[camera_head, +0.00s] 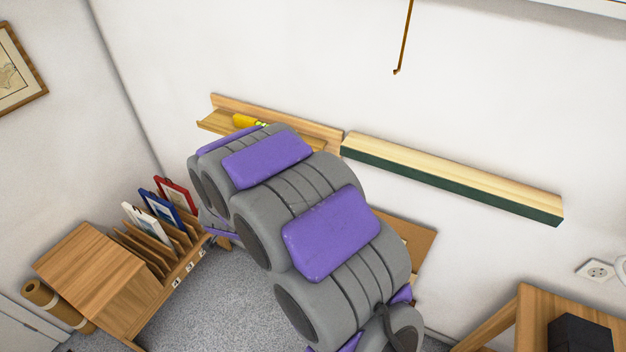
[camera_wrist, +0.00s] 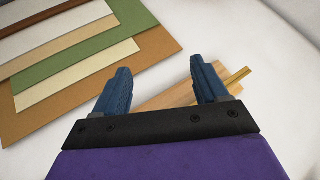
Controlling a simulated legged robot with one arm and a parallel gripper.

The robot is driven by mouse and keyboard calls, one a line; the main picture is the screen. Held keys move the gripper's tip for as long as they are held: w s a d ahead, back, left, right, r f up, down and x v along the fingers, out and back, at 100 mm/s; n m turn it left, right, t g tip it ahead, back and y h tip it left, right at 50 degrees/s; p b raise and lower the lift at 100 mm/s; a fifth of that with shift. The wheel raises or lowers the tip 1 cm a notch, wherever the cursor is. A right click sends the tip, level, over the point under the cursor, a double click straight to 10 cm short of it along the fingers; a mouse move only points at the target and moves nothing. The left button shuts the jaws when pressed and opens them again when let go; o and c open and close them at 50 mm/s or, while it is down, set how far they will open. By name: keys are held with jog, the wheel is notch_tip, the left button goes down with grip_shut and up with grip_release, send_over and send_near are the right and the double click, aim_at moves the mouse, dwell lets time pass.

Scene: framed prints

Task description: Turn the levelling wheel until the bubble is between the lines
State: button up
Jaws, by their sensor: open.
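My gripper (camera_wrist: 160,66) shows in the wrist view, its two blue fingers spread apart with nothing held between them. A pale wooden strip (camera_wrist: 168,99) lies beyond and partly behind the fingers, with a thin brass-coloured bar (camera_wrist: 237,76) beside the right finger. In the head view, a small yellow object with a greenish end (camera_head: 246,121) rests on a wooden wall ledge (camera_head: 325,132); it is too small to tell whether it is a level. I cannot make out a levelling wheel, bubble or lines. My arm hides the ledge's middle and my gripper in the head view.
A green-fronted wooden shelf (camera_head: 450,182) adjoins the ledge on the right. A wooden rack (camera_head: 165,260) with framed prints stands left. A wooden table (camera_head: 545,310) is lower right. Layered coloured boards (camera_wrist: 80,60) fill the wrist view's upper left. A brown rod (camera_head: 404,35) hangs above.

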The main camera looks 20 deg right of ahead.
jog(key=w+d+f+m+t+h, duration=0.1)
jog(key=w+d+f+m+h, duration=0.15)
jog(key=d+f+h, duration=0.4)
jog(key=s+d+m+t+h, duration=0.1)
jog(key=s+d+m+h, duration=0.1)
jog(key=s+d+h, duration=0.4)
jog(key=r+b+x, duration=0.1)
jog(key=x, duration=1.7)
jog(key=shift+w+d+r+h, duration=0.2)
jog(key=shift+w+h, duration=0.1)
jog(key=shift+h, duration=0.05)
jog(key=shift+c, duration=0.2)
jog(key=c, duration=1)
